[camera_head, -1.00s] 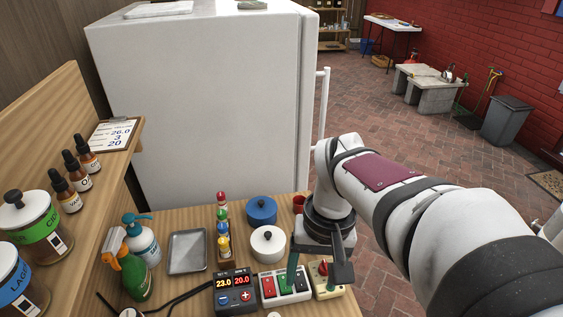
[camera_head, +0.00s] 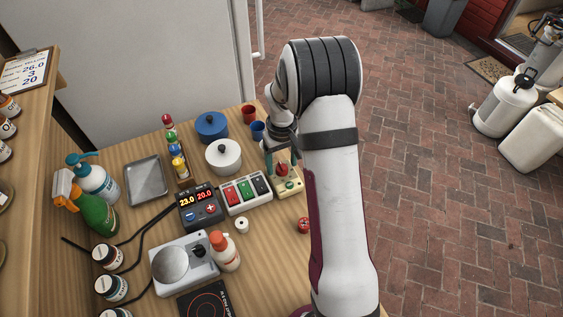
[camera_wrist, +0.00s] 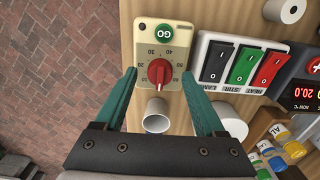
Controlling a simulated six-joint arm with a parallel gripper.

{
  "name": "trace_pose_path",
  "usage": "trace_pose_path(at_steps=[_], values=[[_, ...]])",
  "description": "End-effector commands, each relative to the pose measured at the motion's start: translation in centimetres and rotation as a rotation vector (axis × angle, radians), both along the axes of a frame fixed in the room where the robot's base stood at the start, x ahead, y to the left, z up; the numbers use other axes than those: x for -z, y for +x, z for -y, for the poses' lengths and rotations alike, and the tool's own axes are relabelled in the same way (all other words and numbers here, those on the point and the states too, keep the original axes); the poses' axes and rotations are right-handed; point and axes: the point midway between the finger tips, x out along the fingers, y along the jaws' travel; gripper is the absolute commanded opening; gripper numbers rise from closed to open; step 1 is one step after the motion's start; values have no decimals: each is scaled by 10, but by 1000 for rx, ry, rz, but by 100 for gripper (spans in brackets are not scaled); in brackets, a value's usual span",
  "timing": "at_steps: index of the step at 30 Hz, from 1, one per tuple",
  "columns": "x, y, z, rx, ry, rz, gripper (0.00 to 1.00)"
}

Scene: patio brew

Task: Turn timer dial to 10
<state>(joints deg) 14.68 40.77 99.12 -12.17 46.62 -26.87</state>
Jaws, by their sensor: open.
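The timer is a cream box (camera_wrist: 172,43) with a green GO button (camera_wrist: 165,32) and a red dial (camera_wrist: 159,73) ringed by numbers. The dial has a white pointer line; the exact number it marks is too small to tell. My gripper (camera_wrist: 160,77) is open, its two teal fingers on either side of the dial in the wrist view, with gaps between fingers and dial. In the head view my gripper (camera_head: 283,152) is at the far side of the timer (camera_head: 290,187), partly hiding it.
A rocker switch box (camera_head: 244,193) stands just left of the timer, with a digital controller (camera_head: 200,207) beyond it. A blue cup (camera_head: 257,131) and white pot (camera_head: 223,157) are close behind. A red round object (camera_head: 304,225) lies in front. A pale cylinder (camera_wrist: 157,116) shows between my fingers.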

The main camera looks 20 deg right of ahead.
Motion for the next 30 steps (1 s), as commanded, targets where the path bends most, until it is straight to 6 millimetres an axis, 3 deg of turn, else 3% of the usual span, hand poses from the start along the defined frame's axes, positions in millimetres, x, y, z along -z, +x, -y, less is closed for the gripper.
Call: trace_pose_path(at_steps=[11, 23, 30], values=[[7, 0, 0, 1, 0, 0, 72], [7, 0, 0, 0, 1, -1, 0], [7, 0, 0, 9, 1, -1, 0]])
